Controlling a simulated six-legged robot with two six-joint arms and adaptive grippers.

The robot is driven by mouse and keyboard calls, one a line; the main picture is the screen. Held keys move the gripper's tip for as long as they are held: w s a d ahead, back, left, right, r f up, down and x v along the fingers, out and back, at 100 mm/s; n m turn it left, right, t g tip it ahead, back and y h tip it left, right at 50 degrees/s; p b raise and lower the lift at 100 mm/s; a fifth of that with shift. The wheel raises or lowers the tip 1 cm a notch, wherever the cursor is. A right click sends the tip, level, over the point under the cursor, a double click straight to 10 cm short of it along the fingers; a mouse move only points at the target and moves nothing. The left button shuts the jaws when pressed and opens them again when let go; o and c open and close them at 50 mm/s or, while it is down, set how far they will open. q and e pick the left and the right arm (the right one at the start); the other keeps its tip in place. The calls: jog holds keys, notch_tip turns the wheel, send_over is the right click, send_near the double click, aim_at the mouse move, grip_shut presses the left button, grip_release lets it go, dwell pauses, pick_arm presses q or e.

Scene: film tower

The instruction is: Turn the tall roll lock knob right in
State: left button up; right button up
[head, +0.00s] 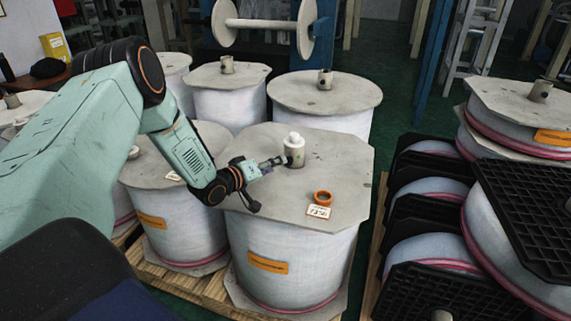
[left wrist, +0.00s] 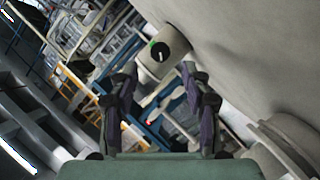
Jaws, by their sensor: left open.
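The tall roll (head: 345,160) is a large white wound roll with a grey eight-sided top plate. Its lock knob (head: 294,146) is a pale upright cylinder on a grey stub at the middle of the plate. In the left wrist view the knob (left wrist: 162,52) shows a dark round face with a white pointer and a green mark. My left gripper (head: 280,161) reaches in from the left, low over the plate, close beside the knob. In the left wrist view the open fingers (left wrist: 158,82) point toward the knob, which appears just beyond their tips. Contact cannot be told.
An orange ring (head: 323,198) and a white label card (head: 318,212) lie on the same plate, nearer the front edge. Other rolls (head: 325,92) stand behind and to the left. Black racks (head: 430,200) with more rolls stand at the right. A blue post (head: 430,65) rises behind.

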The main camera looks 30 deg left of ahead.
aim_at(287, 164)
pick_arm(q)
jog(key=x, duration=0.2)
jog(key=b+x, duration=0.1)
jog(key=x, duration=0.2)
jog(key=shift+s+d+f, duration=0.2)
jog(key=shift+f, duration=0.15)
jog(key=shift+w+b, duration=0.2)
jog(key=shift+b, duration=0.1)
jog(key=shift+r, duration=0.2)
jog(key=shift+w+f, duration=0.1)
jog(key=shift+w, duration=0.15)
jog(key=shift+c, duration=0.4)
jog(key=shift+s, duration=0.15)
jog(key=c, duration=0.5)
grip_shut()
